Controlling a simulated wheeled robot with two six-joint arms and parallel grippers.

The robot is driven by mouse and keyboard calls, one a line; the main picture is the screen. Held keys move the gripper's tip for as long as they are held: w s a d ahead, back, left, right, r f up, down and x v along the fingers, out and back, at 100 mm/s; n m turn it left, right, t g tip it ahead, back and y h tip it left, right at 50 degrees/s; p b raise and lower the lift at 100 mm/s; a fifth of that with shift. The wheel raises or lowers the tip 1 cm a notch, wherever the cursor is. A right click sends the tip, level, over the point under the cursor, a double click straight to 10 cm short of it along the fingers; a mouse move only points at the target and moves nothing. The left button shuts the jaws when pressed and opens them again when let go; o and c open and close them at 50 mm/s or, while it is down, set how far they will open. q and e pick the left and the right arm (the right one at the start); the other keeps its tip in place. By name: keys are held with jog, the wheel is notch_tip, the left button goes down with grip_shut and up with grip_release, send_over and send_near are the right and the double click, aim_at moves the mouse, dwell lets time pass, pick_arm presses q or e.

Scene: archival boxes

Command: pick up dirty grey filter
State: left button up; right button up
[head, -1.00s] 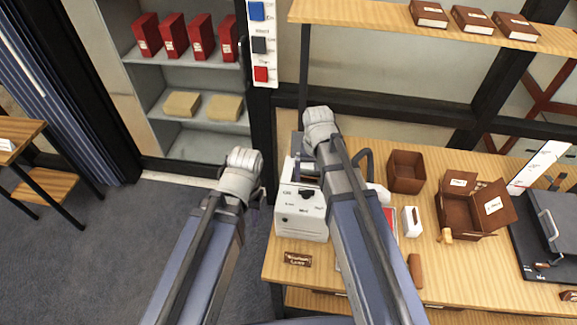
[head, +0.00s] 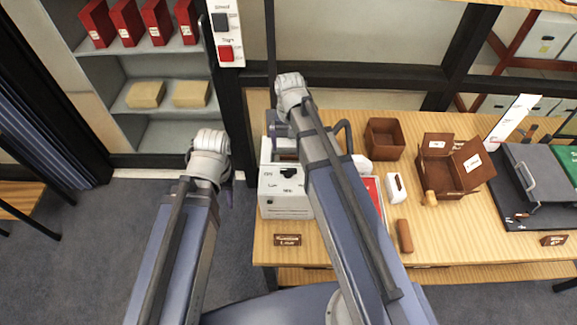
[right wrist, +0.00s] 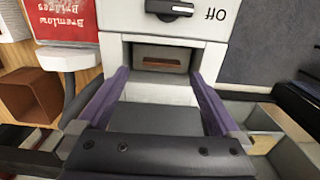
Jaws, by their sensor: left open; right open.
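My right gripper (right wrist: 155,85) is open, with a finger on each side of the slot. I cannot tell whether the fingers touch anything. In the head view the white machine (head: 285,195) stands at the table's left end, partly hidden by my right arm, and the filter cannot be made out there. My left gripper (head: 226,190) is open and empty, left of the machine over the floor.
Grey shelves (head: 165,115) stand behind. Floor left of the table is clear.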

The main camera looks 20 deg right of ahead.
aim_at(289, 156)
jog(key=shift+w+a+f+b, duration=0.1)
jog(key=shift+f+b, duration=2.45)
jog(key=shift+f, duration=0.1)
jog(key=shift+r, duration=0.1)
grip_shut()
